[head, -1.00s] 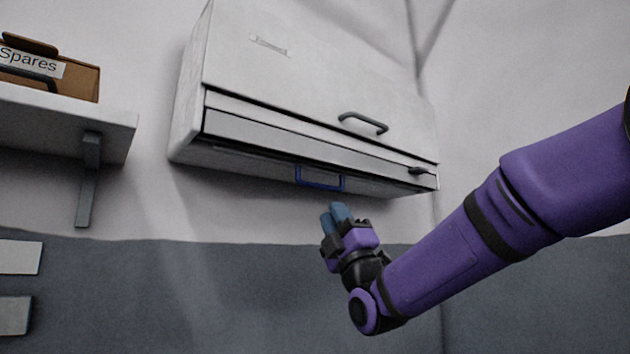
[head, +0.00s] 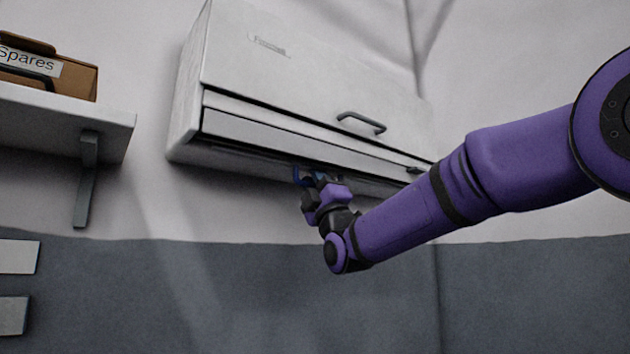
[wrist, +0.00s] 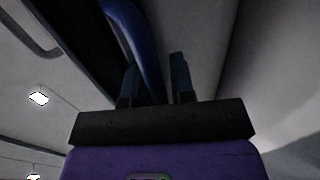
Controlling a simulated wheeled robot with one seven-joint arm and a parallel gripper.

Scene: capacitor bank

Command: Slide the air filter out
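The white wall unit (head: 300,75) hangs on the wall, with a grey handle on its front cover. The blue pull handle (head: 297,175) of the air filter is under its lower edge, mostly hidden behind my gripper in the head view. The filter itself is not clearly seen. My gripper (head: 318,178) is up at the blue handle. In the wrist view the blue handle (wrist: 135,40) runs down between the two fingers of my gripper (wrist: 157,80), which stand apart. I cannot tell whether either finger touches it.
A shelf (head: 70,118) with a brown box (head: 85,80) labelled "Spares" is on the left. Two pale plates (head: 18,257) are on the wall below it. The space under the unit is otherwise clear.

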